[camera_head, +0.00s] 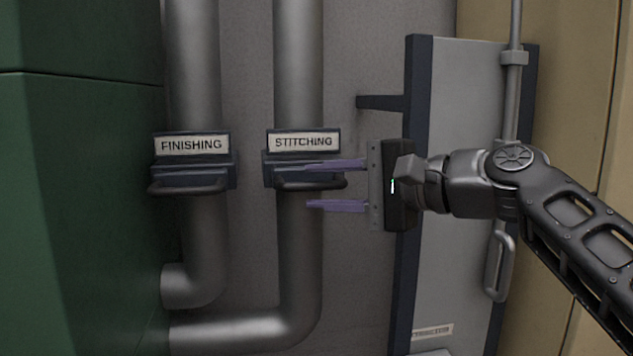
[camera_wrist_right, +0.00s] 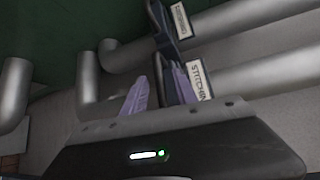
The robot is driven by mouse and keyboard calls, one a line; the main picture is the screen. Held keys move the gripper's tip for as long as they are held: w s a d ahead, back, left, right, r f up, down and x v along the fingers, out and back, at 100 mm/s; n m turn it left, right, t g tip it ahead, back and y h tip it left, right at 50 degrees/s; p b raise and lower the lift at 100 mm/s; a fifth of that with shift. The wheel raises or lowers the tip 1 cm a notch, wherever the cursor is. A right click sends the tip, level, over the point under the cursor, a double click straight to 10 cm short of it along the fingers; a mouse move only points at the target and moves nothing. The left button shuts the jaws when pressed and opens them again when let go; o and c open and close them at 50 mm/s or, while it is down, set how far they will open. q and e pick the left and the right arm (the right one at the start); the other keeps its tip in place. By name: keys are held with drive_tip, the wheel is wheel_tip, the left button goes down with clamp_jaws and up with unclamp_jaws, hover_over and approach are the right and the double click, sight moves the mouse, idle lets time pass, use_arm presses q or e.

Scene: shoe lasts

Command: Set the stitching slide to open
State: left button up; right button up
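The stitching slide (camera_head: 276,171) is a dark blue-grey block across the right-hand grey pipe, with a white STITCHING label (camera_head: 303,142) and a dark bar handle (camera_head: 292,185) at its front. The label also shows in the right wrist view (camera_wrist_right: 199,80). My right gripper (camera_head: 308,186) comes in from the right with two purple fingers apart. In the head view, one finger overlaps the slide above the handle and the other is below it. I cannot tell whether either touches. The right wrist view shows both fingers (camera_wrist_right: 158,76) spread. My left gripper is not in view.
A similar finishing slide (camera_head: 193,173) sits on the pipe to the left. A green cabinet (camera_head: 80,180) stands at far left. A grey panel (camera_head: 455,270) with dark edges, a rod and a handle (camera_head: 499,267) is at the right, behind my right arm.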

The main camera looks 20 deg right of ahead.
drive_tip(key=shift+w+a+f, duration=0.1)
drive_tip(key=shift+w+a, duration=0.3)
drive_tip(key=shift+w, duration=0.2)
clamp_jaws()
idle(1.1)
